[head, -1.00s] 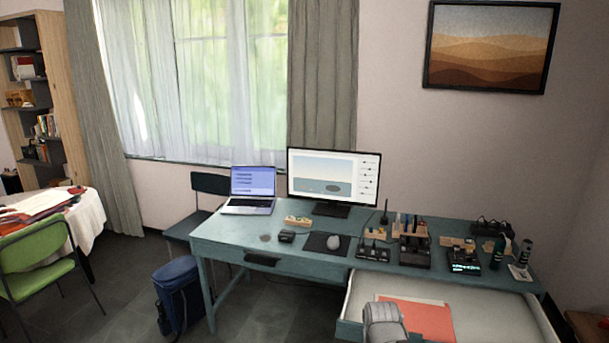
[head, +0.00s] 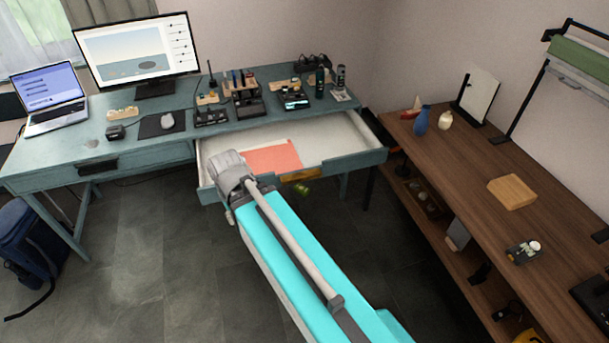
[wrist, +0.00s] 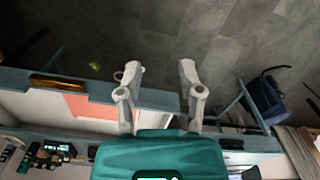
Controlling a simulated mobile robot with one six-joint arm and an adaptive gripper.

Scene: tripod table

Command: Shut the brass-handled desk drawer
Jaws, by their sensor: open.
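The brass-handled drawer (head: 345,160) hangs pulled out from the teal desk (head: 60,150), at its right part. Its brass handle (head: 300,175) is on the front panel; it also shows at the left in the wrist view (wrist: 50,82). A coral-red sheet (head: 272,157) lies in the drawer. My gripper (wrist: 160,72) is open and empty, with its fingers spread near the end of the drawer front away from the handle. One finger overlaps the panel in the wrist view; I cannot tell whether it touches.
A second drawer with a dark handle (head: 97,165) is shut at left. A monitor (head: 137,50), a laptop (head: 55,98) and small devices stand on the desk. A wooden workbench (head: 470,170) is at right, a blue bag (head: 38,240) at left. Open floor lies in front.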

